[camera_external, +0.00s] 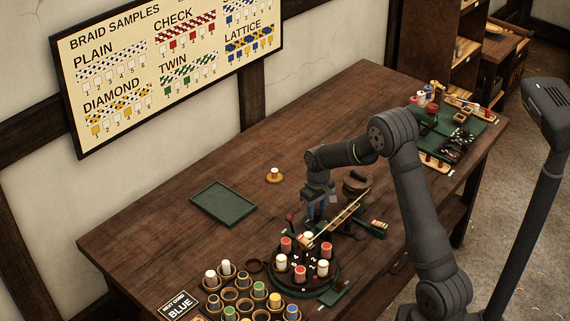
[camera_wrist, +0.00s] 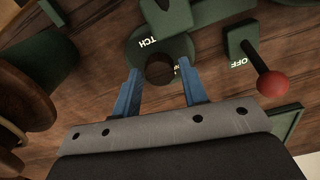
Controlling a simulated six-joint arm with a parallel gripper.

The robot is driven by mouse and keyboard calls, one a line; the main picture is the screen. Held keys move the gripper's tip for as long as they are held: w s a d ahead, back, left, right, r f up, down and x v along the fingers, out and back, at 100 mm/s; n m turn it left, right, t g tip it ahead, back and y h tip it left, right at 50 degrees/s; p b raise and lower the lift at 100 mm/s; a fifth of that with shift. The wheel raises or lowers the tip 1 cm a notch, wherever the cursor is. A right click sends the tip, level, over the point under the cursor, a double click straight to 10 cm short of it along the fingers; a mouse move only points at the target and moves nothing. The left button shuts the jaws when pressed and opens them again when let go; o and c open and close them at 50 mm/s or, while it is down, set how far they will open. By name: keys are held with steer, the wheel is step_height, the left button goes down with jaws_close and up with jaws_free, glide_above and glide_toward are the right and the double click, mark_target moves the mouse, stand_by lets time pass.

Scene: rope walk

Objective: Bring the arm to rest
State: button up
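My gripper (camera_wrist: 163,78) has two blue fingers, spread apart with nothing held between them. In the external view my gripper (camera_external: 320,208) hangs bent downward over the braiding device, behind the round bobbin stand (camera_external: 310,292). A red-knobbed lever (camera_wrist: 270,83) beside an "OFF" label is right of the fingers in the wrist view.
An empty green tray (camera_external: 224,204) and a small wooden holder with a white piece (camera_external: 274,175) lie left on the table (camera_external: 150,235). Cups with coloured bobbins (camera_external: 245,305) stand at the front. A green mat with tools (camera_external: 455,130) lies far right. The table's middle back is clear.

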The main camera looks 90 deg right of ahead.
step_height(320, 180, up, 17)
step_height(320, 180, down, 18)
steer(key=shift+r, duration=0.2)
steer(key=shift+r+n, duration=0.2)
steer(key=shift+n, duration=0.7)
steer(key=n, duration=0.6)
steer(key=shift+n, duration=0.4)
steer(key=shift+r+n, duration=0.25)
steer(key=shift+n, duration=0.05)
steer(key=shift+r, duration=2.35)
